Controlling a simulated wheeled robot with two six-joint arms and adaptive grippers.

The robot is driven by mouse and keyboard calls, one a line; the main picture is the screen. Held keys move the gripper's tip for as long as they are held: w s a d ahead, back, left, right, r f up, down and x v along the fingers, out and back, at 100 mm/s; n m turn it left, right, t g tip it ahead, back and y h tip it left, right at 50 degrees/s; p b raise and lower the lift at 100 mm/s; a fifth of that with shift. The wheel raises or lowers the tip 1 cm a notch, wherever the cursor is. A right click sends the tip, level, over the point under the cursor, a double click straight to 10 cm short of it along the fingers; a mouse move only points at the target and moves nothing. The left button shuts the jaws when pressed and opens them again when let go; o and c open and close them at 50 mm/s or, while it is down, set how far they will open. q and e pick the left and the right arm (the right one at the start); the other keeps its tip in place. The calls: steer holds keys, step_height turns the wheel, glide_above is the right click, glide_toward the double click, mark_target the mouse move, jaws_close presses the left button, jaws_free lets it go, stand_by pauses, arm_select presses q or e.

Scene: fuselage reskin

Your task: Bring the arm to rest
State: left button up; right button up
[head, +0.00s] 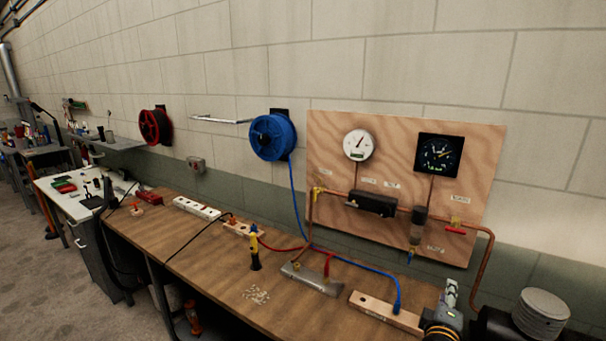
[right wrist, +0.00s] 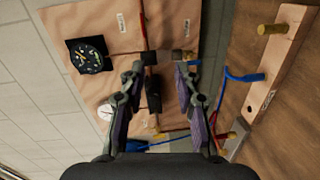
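My right gripper (head: 451,294) shows at the lower right of the head view, above the near right part of the workbench (head: 215,272). In the right wrist view my right gripper (right wrist: 159,72) has its two fingers spread apart with nothing held between them. Beyond the fingers is the plywood gauge board (right wrist: 112,30), with its pipework and a black dial (right wrist: 88,56). In the head view the gripper's fingers are small and partly hidden by its own body. My left gripper does not show in either view.
The gauge board (head: 330,135) stands at the back against the wall. A wooden block (head: 375,308) with a blue hose (head: 345,262) lies near the gripper. A grey manifold (head: 305,278), a yellow-and-black tool (head: 254,250) and small loose pieces (head: 256,295) are farther left.

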steer(key=s+f+m+g+y, duration=0.25)
steer(key=s+f+m, duration=0.2)
steer(key=f, duration=0.35)
steer(key=s+a+f+m+g+y, duration=0.25)
steer(key=s+a+f+g, duration=0.2)
steer(key=s, duration=0.55)
steer(key=s+a+f+m+g+y, duration=0.25)
steer(key=s+a+f, duration=0.3)
steer(key=s, duration=0.55)
step_height(320, 180, down, 26)
steer(key=d+g+b, duration=0.2)
steer(key=b, duration=0.1)
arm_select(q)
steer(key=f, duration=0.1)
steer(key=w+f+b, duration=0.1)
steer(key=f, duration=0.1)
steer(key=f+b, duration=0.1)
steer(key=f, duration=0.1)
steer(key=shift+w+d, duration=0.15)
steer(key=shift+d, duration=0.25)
arm_select(e)
steer(key=s+d+f+g, duration=0.1)
steer(key=s+f, duration=1.9)
steer(key=f, duration=0.1)
steer(key=shift+s+d+f+y, duration=0.25)
steer(key=shift+d+y, duration=0.05)
steer(key=shift+y, duration=0.15)
